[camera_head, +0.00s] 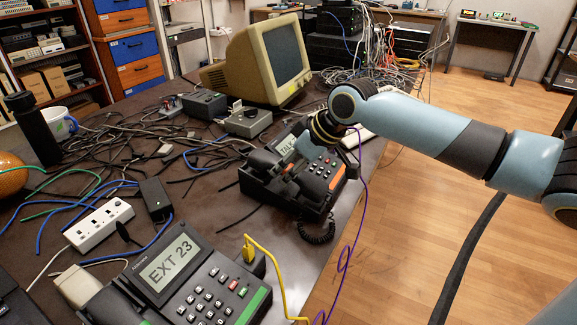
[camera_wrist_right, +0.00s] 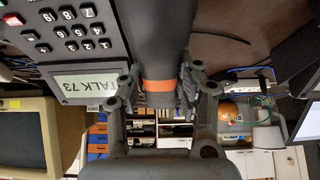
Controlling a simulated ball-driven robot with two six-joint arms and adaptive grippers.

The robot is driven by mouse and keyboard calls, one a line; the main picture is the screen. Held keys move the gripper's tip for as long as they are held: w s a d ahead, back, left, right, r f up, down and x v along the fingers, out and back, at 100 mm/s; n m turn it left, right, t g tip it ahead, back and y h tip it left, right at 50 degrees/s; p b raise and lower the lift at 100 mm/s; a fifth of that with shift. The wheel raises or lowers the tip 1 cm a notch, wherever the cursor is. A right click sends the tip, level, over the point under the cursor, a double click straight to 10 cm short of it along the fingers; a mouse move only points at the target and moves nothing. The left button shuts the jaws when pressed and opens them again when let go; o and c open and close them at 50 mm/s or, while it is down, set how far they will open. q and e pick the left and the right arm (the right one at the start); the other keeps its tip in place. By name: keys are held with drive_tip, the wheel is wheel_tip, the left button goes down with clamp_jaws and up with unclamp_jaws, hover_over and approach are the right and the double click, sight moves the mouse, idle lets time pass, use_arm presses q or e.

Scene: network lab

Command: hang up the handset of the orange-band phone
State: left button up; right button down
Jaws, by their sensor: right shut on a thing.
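The orange-band phone (camera_head: 258,188) is a black desk phone in the middle of the table, with a keypad and a display reading TALK 73. Its black handset (camera_head: 268,162) lies over the phone's left part in the head view. My right gripper (camera_head: 302,166) is shut on the handset's middle. In the right wrist view the handset (camera_wrist_right: 158,35) passes between the fingers, with its orange band (camera_wrist_right: 158,84) at the fingertips. The phone's keypad side (camera_wrist_right: 65,35) is beside it. I cannot tell whether the handset touches the cradle. My left gripper is out of view.
A second phone (camera_head: 215,285) with a green band and EXT 23 display stands in front. A beige monitor (camera_head: 262,62) stands behind. A yellow cable (camera_head: 280,262), purple cable (camera_head: 345,255) and coiled cord (camera_head: 318,236) run near the table edge. Loose cables cover the left.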

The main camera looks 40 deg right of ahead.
drive_tip(key=shift+w+f+b, duration=0.15)
drive_tip(key=shift+f+b, duration=0.3)
drive_tip(key=shift+f, duration=0.35)
drive_tip(key=c, duration=0.8)
unclamp_jaws()
drive_tip(key=shift+c, duration=0.2)
drive_tip(key=v, duration=1.1)
drive_tip(key=shift+d+f, duration=0.1)
drive_tip(key=shift+d, duration=0.15)
drive_tip(key=shift+s+a+r, duration=0.15)
drive_tip(key=shift+s+r, duration=0.1)
drive_tip(key=shift+r, duration=0.25)
